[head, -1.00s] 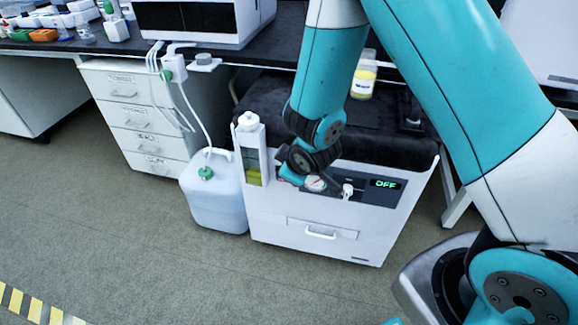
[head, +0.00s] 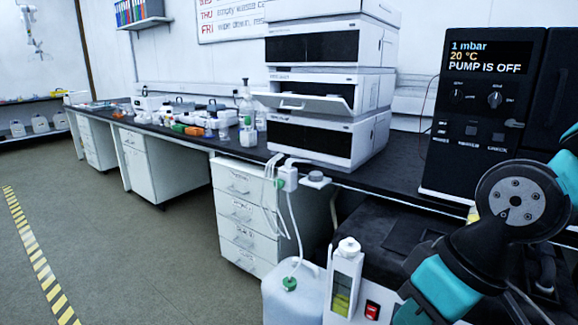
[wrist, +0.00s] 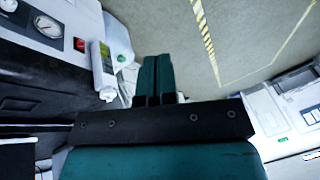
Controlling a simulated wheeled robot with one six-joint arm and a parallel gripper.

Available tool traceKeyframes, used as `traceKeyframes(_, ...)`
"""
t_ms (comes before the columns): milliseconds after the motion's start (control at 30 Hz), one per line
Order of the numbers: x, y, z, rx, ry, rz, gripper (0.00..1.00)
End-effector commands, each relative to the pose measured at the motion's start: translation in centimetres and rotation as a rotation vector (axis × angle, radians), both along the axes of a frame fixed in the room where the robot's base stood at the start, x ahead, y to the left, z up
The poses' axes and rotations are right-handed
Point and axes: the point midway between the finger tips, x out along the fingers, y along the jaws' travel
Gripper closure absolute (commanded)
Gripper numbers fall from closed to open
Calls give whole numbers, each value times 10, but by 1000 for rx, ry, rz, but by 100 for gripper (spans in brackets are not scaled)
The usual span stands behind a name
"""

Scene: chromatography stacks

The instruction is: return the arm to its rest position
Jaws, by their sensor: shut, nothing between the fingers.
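My arm (head: 512,200), teal with black joints, is folded at the lower right of the head view. I cannot make out its fingertips there. In the wrist view my gripper (wrist: 158,78) shows as two teal fingers pressed together, with nothing between them. The fingers appear to point over the floor. A white pump unit (wrist: 65,22) with a gauge and a red switch is at the upper left of that view. A white bottle (wrist: 103,70) with a cap stands beside the unit, left of the fingers and apart from them.
A black control box (head: 482,110) reads "PUMP IS OFF" at the right. Stacked white instruments (head: 330,85) stand on the dark bench. A white canister (head: 290,295) with tubing is on the floor by the drawers (head: 243,215). Open floor (head: 130,240) lies to the left.

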Motion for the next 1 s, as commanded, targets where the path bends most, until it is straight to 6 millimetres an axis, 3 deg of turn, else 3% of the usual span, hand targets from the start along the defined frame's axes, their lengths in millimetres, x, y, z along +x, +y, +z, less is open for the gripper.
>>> traceKeyframes(167, -55, -5, 28, -4, 71, 70, 100)
traceKeyframes(200, -51, -4, 46, -5, 75, 65, 100)
traceKeyframes(467, -50, -4, 110, -6, 75, 65, 100)
traceKeyframes(733, -49, -4, 200, -6, 75, 65, 100)
traceKeyframes(833, -49, -4, 221, -6, 75, 64, 100)
traceKeyframes(1000, -49, -4, 235, -6, 75, 64, 100)
